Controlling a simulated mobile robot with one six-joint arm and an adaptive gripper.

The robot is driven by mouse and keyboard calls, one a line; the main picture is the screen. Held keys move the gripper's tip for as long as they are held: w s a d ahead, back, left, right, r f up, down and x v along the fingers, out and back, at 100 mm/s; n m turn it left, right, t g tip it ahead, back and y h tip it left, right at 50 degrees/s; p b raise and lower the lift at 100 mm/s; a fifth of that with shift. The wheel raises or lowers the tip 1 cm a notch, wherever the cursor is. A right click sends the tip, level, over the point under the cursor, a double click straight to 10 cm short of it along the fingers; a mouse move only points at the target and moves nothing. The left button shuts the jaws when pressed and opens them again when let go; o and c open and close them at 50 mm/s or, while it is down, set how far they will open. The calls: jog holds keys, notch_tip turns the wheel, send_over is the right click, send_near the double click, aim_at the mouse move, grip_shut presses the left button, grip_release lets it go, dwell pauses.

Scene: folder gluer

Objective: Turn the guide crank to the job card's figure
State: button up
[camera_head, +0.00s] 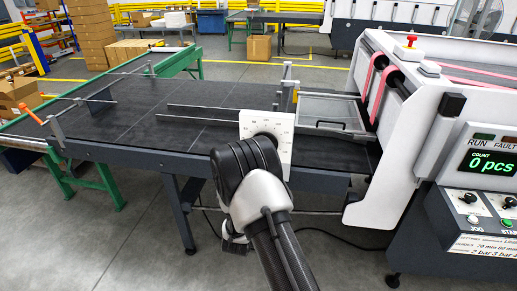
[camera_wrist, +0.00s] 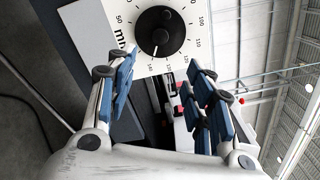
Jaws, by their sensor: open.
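The guide crank shows in the wrist view as a round black knob (camera_wrist: 160,31) with a small white mark near its lower edge in the picture. It sits on a white dial plate (camera_wrist: 190,50) marked in mm, with figures from about 50 to 140 visible. The white mark faces the 130–140 side; the exact reading is unclear. The plate also shows in the head view (camera_head: 284,155) at the table's front edge, partly behind my wrist. My gripper (camera_wrist: 163,68) is open and empty, its blue-padded fingers apart, short of the knob. A job card (camera_head: 485,245) is on the machine's panel, with only partly legible text.
Floor is free in front of the table.

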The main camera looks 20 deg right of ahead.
jog(key=b+x, duration=0.1)
jog(key=x, duration=1.5)
jog(key=shift+w+d+b, duration=0.25)
jog(key=shift+w+b, duration=0.05)
jog(key=shift+b, duration=0.1)
jog(key=shift+c, duration=0.4)
jog(key=c, duration=1)
jog(key=shift+n+b, duration=0.4)
jog(key=shift+b, duration=0.1)
